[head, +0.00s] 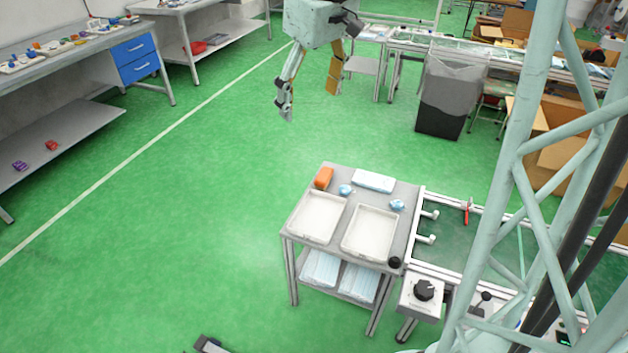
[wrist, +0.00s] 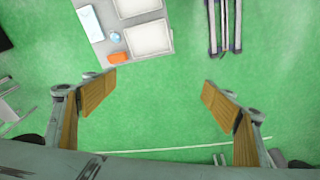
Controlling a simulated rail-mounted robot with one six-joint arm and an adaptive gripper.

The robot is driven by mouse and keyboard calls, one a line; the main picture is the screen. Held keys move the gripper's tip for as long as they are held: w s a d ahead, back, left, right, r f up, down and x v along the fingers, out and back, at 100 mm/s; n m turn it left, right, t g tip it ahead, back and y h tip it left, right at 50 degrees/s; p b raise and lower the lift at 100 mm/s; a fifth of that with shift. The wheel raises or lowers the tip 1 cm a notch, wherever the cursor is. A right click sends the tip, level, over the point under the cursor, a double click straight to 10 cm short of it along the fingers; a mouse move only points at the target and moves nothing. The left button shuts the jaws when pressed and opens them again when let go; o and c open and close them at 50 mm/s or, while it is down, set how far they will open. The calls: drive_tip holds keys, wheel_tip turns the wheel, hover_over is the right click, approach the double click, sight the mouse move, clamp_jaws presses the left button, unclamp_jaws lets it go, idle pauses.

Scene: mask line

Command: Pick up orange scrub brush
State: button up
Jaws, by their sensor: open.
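The orange scrub brush (head: 324,178) lies at the back left corner of the small grey table (head: 408,190) in the head view. It also shows in the wrist view (wrist: 118,58) at the table's edge, beyond my left finger. My gripper (head: 308,100) hangs in the air above the floor, up and behind the table in the head view. In the wrist view my gripper (wrist: 160,88) has its two wood-coloured finger pads wide apart, with only green floor between them. It is open, empty and apart from the brush.
Two white trays (head: 298,232) (head: 347,248) sit on the table. A pale blue pack (head: 374,180) and blue crumpled pieces (head: 346,189) (head: 397,204) lie near the brush. A conveyor (head: 455,265) adjoins the right side. A bin (head: 440,124) stands behind. Floor to the left is clear.

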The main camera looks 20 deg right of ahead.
drive_tip(key=w+d+f+n, duration=0.1)
drive_tip(key=w+d+f, duration=0.3)
drive_tip(key=w+f, duration=0.3)
drive_tip(key=n+g+p, duration=0.1)
drive_tip(key=n, duration=0.2)
hover_over(324, 174)
drive_tip(key=s+d, duration=0.1)
wheel_tip(324, 174, down, 30)
drive_tip(key=shift+s+f+y, duration=0.1)
drive_tip(key=shift+y, duration=0.3)
drive_tip(key=shift+f, duration=0.15)
drive_tip(key=shift+w+a+f+b, duration=0.1)
drive_tip(key=shift+f+b, duration=0.05)
drive_tip(key=shift+f, duration=1.25)
drive_tip(key=shift+w+a+f+b, duration=0.1)
drive_tip(key=shift+w+f+b, duration=0.1)
drive_tip(key=shift+f, duration=1.15)
drive_tip(key=shift+w+a+f+b, duration=0.1)
drive_tip(key=shift+f+b, duration=0.05)
drive_tip(key=shift+f, duration=1.25)
drive_tip(key=shift+f, duration=0.1)
drive_tip(key=shift+w+a+f+b, duration=0.15)
drive_tip(key=shift+f+b, duration=0.2)
drive_tip(key=shift+f, duration=0.9)
drive_tip(key=shift+w+d+f+b, duration=0.1)
drive_tip(key=shift+f+b, duration=0.2)
drive_tip(key=shift+f, duration=0.95)
